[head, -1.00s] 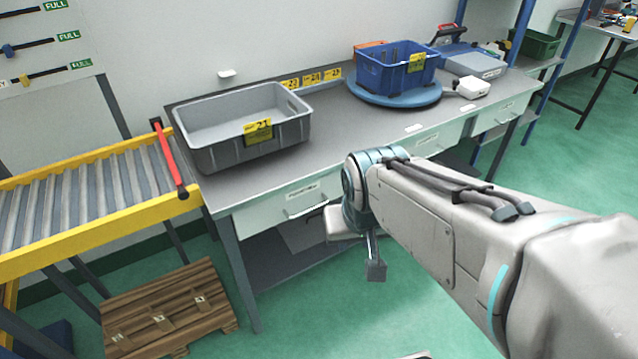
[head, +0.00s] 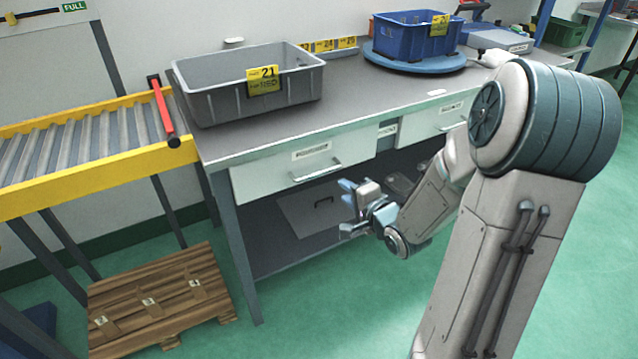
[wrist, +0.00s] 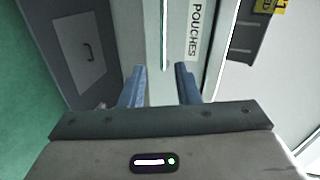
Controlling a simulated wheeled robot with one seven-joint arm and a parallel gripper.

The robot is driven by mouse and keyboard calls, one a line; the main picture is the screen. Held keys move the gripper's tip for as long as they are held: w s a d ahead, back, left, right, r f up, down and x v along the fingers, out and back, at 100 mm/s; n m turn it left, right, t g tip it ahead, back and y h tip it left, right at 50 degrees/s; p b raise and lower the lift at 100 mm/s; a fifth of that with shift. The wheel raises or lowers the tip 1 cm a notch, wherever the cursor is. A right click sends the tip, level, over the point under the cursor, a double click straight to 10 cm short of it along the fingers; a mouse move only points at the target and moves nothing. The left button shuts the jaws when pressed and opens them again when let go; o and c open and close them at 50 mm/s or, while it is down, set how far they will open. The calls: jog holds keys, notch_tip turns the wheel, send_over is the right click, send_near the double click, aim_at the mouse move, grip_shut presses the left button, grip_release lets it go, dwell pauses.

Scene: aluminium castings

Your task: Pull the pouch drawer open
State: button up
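The pouch drawer (head: 260,181) is the white left drawer under the bench top and looks closed. The wrist view shows its front (wrist: 207,63) with a label (wrist: 194,30) reading POUCHES. Its bar handle (head: 316,171) is also in the wrist view (wrist: 163,38), running up and down the picture ahead of the gap between my fingers. My gripper (head: 345,208) is open and empty, in front of the bench, below and right of the handle. In the wrist view my gripper's fingers (wrist: 160,70) are apart; contact with the handle is not visible.
A grey bin (head: 225,101) stands on the bench (head: 350,98) above the drawer. A second drawer (head: 425,122) is to the right. A lower panel with a handle (head: 310,212) lies beneath. A roller conveyor (head: 80,165) and a wooden pallet (head: 160,300) are left.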

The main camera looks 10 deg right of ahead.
aim_at(320, 173)
jog(key=shift+m, duration=0.4)
jog(key=b+x, duration=0.1)
jog(key=x, duration=0.6)
jog(key=b+x, duration=0.2)
jog(key=x, duration=0.5)
jog(key=shift+a+r, duration=0.15)
jog(key=shift+r, duration=0.1)
grip_shut()
